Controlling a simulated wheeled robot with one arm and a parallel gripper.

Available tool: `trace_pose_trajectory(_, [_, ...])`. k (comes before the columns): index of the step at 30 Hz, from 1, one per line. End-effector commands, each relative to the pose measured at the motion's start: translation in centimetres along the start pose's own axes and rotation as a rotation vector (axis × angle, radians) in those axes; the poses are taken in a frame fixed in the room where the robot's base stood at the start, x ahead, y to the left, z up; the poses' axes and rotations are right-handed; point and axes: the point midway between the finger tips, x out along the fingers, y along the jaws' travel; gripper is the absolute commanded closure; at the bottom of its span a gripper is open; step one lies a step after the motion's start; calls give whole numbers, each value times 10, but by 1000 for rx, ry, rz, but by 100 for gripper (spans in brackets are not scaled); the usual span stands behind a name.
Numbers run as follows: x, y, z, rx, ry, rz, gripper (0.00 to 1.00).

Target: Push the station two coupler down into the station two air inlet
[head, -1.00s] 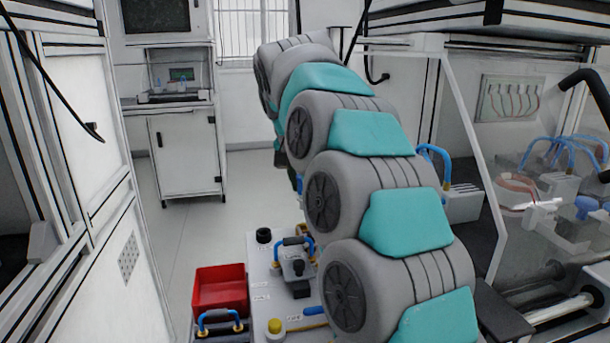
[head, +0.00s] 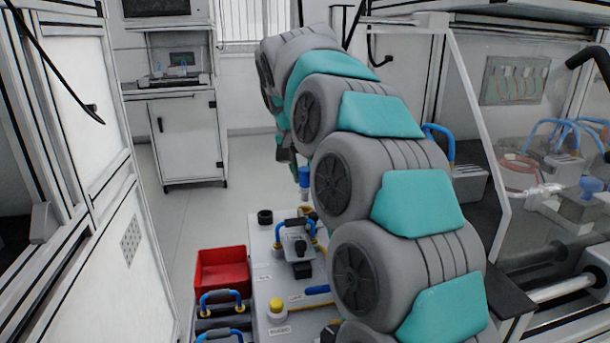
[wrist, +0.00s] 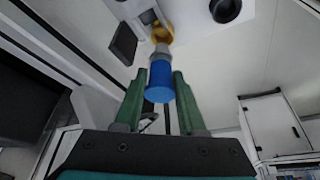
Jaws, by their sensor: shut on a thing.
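In the wrist view the station two coupler (wrist: 157,88) is a blue cylinder with a grey metal tip. My gripper (wrist: 159,74) has two green fingers shut on its sides. A brass-yellow ring fitting (wrist: 162,33), which looks like the air inlet, lies in line with the tip. I cannot tell whether the tip touches it or has entered it. In the head view the blue coupler (head: 305,177) stands roughly upright above the back of the grey test bench (head: 262,283). My arm hides most of the gripper and part of the inlet area there.
A black round cup (head: 265,216) and a clamp fixture with a blue handle (head: 298,248) stand on the bench near the coupler. A red bin (head: 221,272) is at its left. A yellow-topped knob (head: 277,305) is in front. A glazed enclosure stands right.

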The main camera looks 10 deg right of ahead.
Motion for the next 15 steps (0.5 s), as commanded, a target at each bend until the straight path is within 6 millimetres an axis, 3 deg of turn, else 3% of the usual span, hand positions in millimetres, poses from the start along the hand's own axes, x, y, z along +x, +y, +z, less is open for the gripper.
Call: trace_pose_trajectory(15, [12, 0, 6, 0, 1, 0, 100])
